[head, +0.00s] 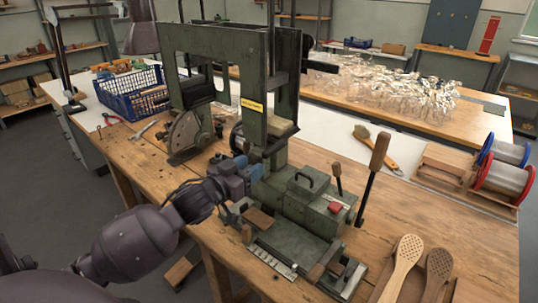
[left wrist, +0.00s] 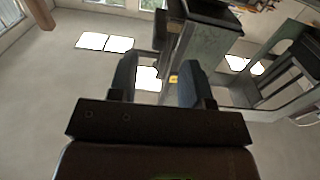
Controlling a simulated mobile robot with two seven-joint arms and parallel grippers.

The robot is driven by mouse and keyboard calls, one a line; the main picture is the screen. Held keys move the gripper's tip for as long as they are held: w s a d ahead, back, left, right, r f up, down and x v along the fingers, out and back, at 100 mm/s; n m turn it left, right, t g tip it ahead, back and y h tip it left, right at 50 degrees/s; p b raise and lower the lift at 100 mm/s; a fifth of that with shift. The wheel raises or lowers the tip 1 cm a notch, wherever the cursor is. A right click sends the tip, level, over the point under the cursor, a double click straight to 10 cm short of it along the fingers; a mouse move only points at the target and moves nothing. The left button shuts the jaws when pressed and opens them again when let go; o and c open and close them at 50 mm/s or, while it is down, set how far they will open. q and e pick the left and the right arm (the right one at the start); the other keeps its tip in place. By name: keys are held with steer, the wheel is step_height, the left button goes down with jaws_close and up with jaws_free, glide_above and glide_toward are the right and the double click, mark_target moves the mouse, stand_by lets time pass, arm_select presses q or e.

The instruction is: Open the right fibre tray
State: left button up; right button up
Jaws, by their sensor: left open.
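The green tufting machine (head: 290,200) stands on the wooden bench. Contact with the machine cannot be told. My right gripper is not in view.
Two perforated wooden brush backs (head: 402,265) lie at the front right. Wire spools (head: 503,175) stand at the far right, and a blue crate (head: 130,92) is at the back left.

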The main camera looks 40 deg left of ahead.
mark_target(264, 158)
arm_select(q)
steer(key=shift+w+d+b, duration=0.15)
steer(key=shift+w+b, duration=0.05)
steer(key=shift+w, duration=1.75)
steer(key=shift+w+d+b, duration=0.15)
steer(key=shift+w, duration=1.8)
steer(key=shift+c, duration=0.2)
jaws_close()
